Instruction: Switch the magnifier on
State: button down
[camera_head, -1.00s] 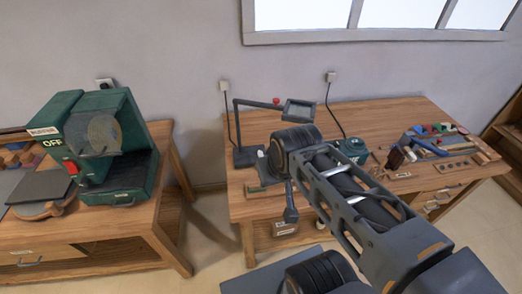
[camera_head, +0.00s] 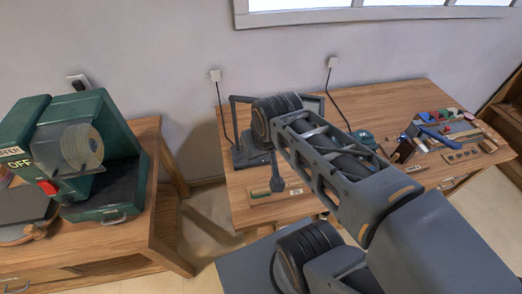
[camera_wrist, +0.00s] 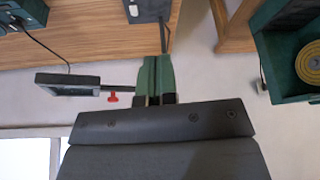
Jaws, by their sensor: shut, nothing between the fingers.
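The magnifier has a dark base (camera_head: 250,152), an upright post (camera_head: 234,118) and a framed lens head (camera_head: 313,104). My arm hides much of it in the head view. In the wrist view the lens head (camera_wrist: 67,84) is at left, with a red knob (camera_wrist: 113,98) on its arm close left of my fingers. A grey block (camera_wrist: 148,9), probably the base, lies beyond the fingertips. My gripper (camera_wrist: 157,58) is shut and empty, its green fingers together. I see no contact with the magnifier. Whether the lamp is lit cannot be told.
The wooden bench (camera_head: 235,205) carries a green box (camera_head: 362,137) and several small tools and coloured pieces (camera_head: 437,133) at right. A green buffing machine (camera_head: 108,195) marked OFF stands on the left bench. Wall sockets (camera_head: 215,75) with cables are behind.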

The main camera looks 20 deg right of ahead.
jog(key=w+d+f+m+g+b, duration=0.1)
jog(key=w+d+f+b, duration=0.3)
jog(key=w+f, duration=0.5)
jog(key=w+d+f+m+g+b, duration=0.1)
jog(key=w+d+f+b, duration=0.3)
jog(key=w+f, duration=0.5)
jog(key=shift+w+d+f, duration=0.4)
jog(key=shift+d+f, duration=0.3)
jog(key=shift+d, duration=0.2)
jog(key=x, duration=1)
jog(key=shift+s+d+p, duration=0.15)
jog(key=shift+s+p, duration=0.05)
jog(key=shift+p, duration=0.15)
